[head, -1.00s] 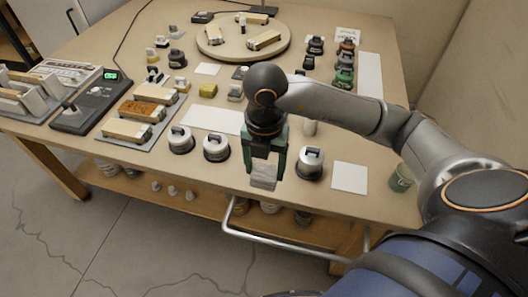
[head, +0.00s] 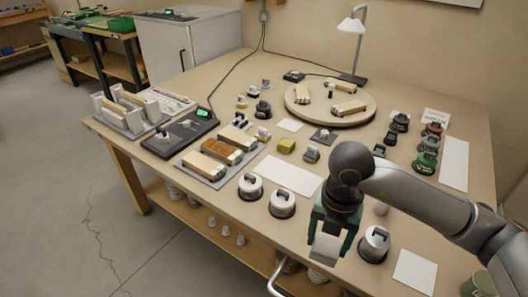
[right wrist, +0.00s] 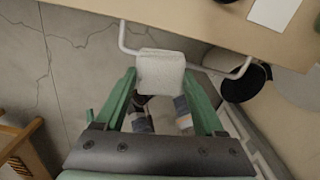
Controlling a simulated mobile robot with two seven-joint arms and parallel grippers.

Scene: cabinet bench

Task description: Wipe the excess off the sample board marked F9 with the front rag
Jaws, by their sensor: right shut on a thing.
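My right gripper (head: 329,236) is shut on a pale grey-white rag (head: 324,249) at the table's front edge. The rag also shows in the right wrist view (right wrist: 161,70), between the green fingers, with floor beyond it. More cream boards (head: 348,109) lie on a round wooden turntable (head: 297,112). I cannot read F9 on any board. My left gripper is not in view.
White round pots with dark handles (head: 282,204) stand along the front edge, one (head: 374,243) just right of my gripper. A white sheet (head: 287,175) lies flat mid-table. A dark scale (head: 181,133) is at the left, a lamp (head: 352,40) at the back.

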